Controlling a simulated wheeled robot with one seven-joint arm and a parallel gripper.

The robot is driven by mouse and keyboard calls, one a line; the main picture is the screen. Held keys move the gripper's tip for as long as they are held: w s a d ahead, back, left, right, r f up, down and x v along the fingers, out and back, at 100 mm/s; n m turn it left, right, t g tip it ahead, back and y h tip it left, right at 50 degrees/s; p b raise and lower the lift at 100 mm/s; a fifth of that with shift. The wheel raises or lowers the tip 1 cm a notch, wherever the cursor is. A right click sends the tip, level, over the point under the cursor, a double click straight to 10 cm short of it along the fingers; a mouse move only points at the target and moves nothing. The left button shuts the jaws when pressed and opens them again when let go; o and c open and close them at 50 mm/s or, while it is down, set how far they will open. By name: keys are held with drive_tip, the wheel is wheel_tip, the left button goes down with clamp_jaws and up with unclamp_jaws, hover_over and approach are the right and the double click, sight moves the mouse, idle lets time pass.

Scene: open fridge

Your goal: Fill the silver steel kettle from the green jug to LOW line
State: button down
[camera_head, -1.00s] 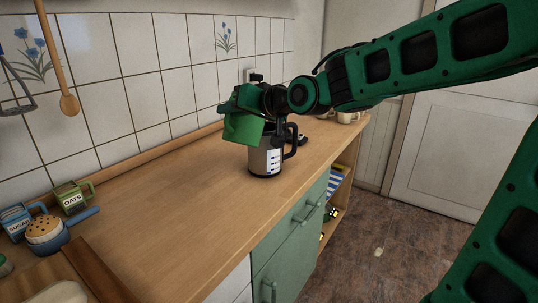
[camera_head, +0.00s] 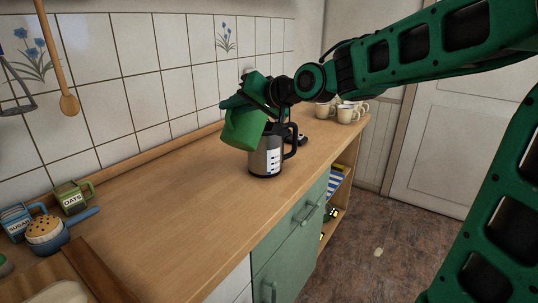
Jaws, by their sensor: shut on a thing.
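The silver steel kettle (camera_head: 266,158) stands upright on the wooden counter, with a black handle on its right and a white level strip on its front. The green jug (camera_head: 243,130) is tilted above and to the left of the kettle, its lower part overlapping the kettle's upper left in the view. My gripper (camera_head: 262,100) is shut on the green jug and holds it off the counter. The kettle's opening is hidden behind the jug and arm. I cannot see any water stream, and I cannot read the level inside the kettle.
Several cream mugs (camera_head: 347,113) stand at the counter's far end, and a dark object (camera_head: 299,138) lies behind the kettle. An oats container (camera_head: 73,199), a sugar container (camera_head: 17,221) and a blue pan (camera_head: 48,238) stand at left. The middle of the counter (camera_head: 175,210) is clear.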

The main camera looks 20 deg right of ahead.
drive_tip(key=shift+r, duration=0.15)
drive_tip(key=shift+w+d+r+m+g, duration=0.25)
drive_tip(key=shift+m+g, duration=0.05)
drive_tip(key=shift+m, duration=0.1)
drive_tip(key=shift+w+d+r+m+y, duration=0.35)
drive_tip(key=shift+d+r+m+y, duration=0.05)
drive_tip(key=shift+a, duration=0.1)
idle(0.4)
drive_tip(key=shift+s+a+f+n+h, duration=0.3)
drive_tip(key=shift+s+a+f+n, duration=0.25)
drive_tip(key=shift+f+n, duration=0.1)
idle(1.6)
